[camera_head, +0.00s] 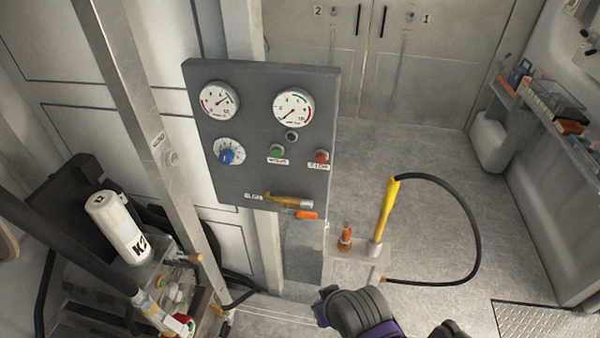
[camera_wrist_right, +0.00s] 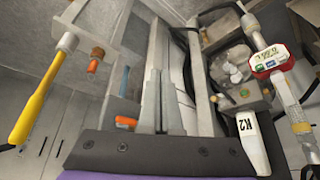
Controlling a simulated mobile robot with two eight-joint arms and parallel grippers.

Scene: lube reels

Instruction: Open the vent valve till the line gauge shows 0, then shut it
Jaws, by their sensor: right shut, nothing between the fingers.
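At the panel's lower edge a brass valve (camera_head: 288,201) has an orange lever (camera_head: 306,215) beside a small label. An orange piece, seemingly this lever, shows in the wrist view (camera_wrist_right: 125,122). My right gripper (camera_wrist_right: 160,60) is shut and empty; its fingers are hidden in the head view. My left gripper is not in view.
The panel also has a blue knob (camera_head: 227,156), a green button (camera_head: 277,151) and a red button (camera_head: 321,156). A yellow handle (camera_head: 385,210) with a black hose stands to the right. A white K2 canister (camera_head: 118,226) is at left. Floor beyond is clear.

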